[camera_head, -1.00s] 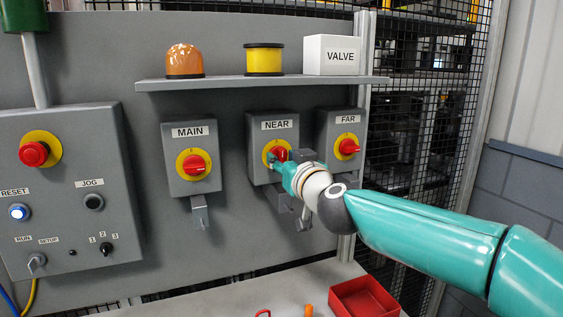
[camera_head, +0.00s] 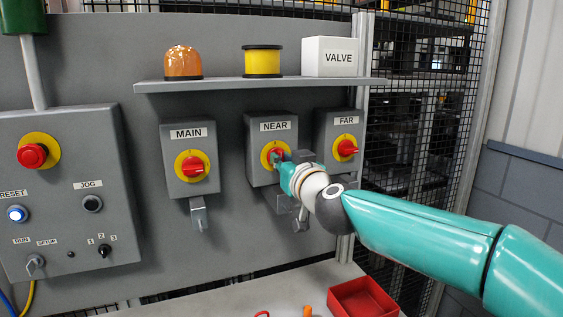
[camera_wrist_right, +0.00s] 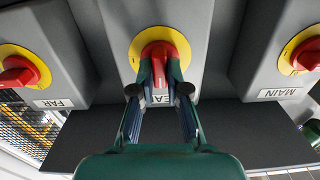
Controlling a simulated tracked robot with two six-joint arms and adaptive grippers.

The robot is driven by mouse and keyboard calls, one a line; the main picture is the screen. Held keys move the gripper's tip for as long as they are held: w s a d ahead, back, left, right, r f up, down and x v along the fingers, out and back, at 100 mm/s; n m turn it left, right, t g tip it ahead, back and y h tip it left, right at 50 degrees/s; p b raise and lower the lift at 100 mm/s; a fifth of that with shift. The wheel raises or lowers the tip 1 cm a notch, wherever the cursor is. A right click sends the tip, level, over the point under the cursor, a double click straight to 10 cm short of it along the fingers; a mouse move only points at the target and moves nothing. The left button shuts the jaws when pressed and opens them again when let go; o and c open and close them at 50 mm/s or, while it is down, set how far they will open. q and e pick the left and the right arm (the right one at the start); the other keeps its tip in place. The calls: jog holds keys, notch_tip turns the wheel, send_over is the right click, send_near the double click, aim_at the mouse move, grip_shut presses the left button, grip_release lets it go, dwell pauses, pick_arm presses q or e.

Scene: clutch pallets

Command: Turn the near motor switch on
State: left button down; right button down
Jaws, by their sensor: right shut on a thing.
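The NEAR motor switch is a grey box (camera_head: 259,178) with a yellow disc and a red handle (camera_head: 272,155), in the middle of the head view. My right gripper (camera_head: 279,157) reaches it from the right and hides part of the handle. In the right wrist view the red handle (camera_wrist_right: 160,58) stands upright in that picture on its yellow disc (camera_wrist_right: 138,38). The two fingers of my right gripper (camera_wrist_right: 160,84) are shut on the handle, one on each side. My left gripper is not in view.
The MAIN switch (camera_head: 190,168) is to the left and the FAR switch (camera_head: 346,148) close on the right. A shelf (camera_head: 220,84) with a lamp, a yellow spool and a VALVE box is above. A red tray (camera_head: 362,300) lies below. A control box (camera_head: 70,200) is far left.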

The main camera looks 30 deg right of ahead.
jog(key=m, duration=0.3)
jog(key=shift+m, duration=0.4)
jog(key=m, duration=0.4)
jog(key=shift+d+m, duration=0.1)
jog(key=shift+m, duration=0.2)
jog(key=m+b, duration=0.1)
jog(key=m, duration=0.3)
jog(key=shift+f+m, duration=0.15)
jog(key=shift+m, duration=0.15)
jog(key=m+b, duration=0.1)
jog(key=m, duration=0.3)
jog(key=shift+f+m, duration=0.1)
jog(key=shift+m, duration=0.2)
jog(key=c, duration=1.2)
grip_release()
jog(key=shift+d, duration=0.15)
jog(key=shift+o, duration=0.2)
